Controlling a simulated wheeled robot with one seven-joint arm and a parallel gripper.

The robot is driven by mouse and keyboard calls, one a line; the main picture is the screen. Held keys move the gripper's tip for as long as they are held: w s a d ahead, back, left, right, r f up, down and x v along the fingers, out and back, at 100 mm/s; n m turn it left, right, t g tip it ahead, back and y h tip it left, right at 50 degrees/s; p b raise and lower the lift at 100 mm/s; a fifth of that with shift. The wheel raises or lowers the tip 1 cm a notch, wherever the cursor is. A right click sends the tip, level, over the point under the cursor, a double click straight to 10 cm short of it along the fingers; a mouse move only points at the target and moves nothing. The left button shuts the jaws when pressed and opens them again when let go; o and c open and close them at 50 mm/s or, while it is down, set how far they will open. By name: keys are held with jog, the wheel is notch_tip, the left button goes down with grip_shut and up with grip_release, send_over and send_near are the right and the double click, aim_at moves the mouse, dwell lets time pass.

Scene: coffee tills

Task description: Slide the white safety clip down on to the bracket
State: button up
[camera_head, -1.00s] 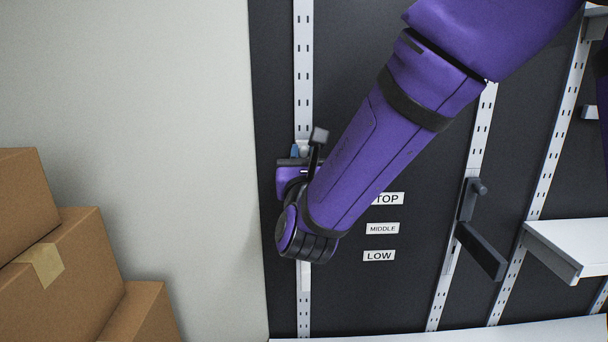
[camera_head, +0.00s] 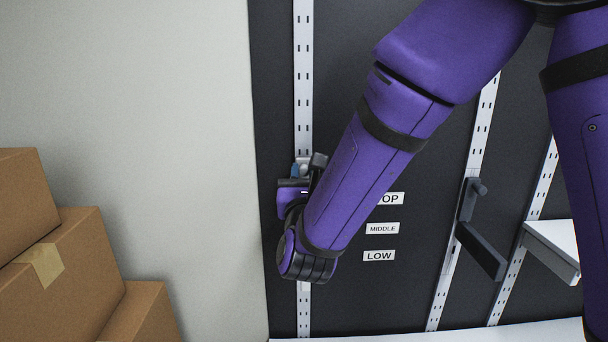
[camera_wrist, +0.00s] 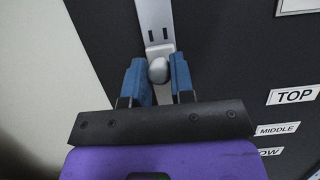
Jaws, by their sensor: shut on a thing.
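My gripper (camera_wrist: 159,74) has its two blue fingers closed on the sides of a small rounded pale piece, which I take to be the white safety clip (camera_wrist: 158,70). The clip lies against the slotted white rail (camera_wrist: 154,15). In the head view my gripper (camera_head: 298,170) is at the left rail (camera_head: 303,60), mostly hidden by my purple wrist. The clip is not clearly visible there. I see no bracket below the clip on this rail; my arm and gripper cover that stretch. A dark bracket (camera_head: 482,250) with a peg is on the rail further right.
Labels TOP (camera_head: 390,198), MIDDLE (camera_head: 382,228) and LOW (camera_head: 379,256) are on the dark panel right of my wrist. A white shelf (camera_head: 555,250) juts out at the right. Cardboard boxes (camera_head: 60,270) are stacked at the left. A white surface (camera_head: 450,333) runs along the bottom.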

jog(key=shift+f, duration=0.15)
jog(key=shift+f, duration=2.3)
jog(key=o, duration=1)
jog(key=shift+c, duration=0.2)
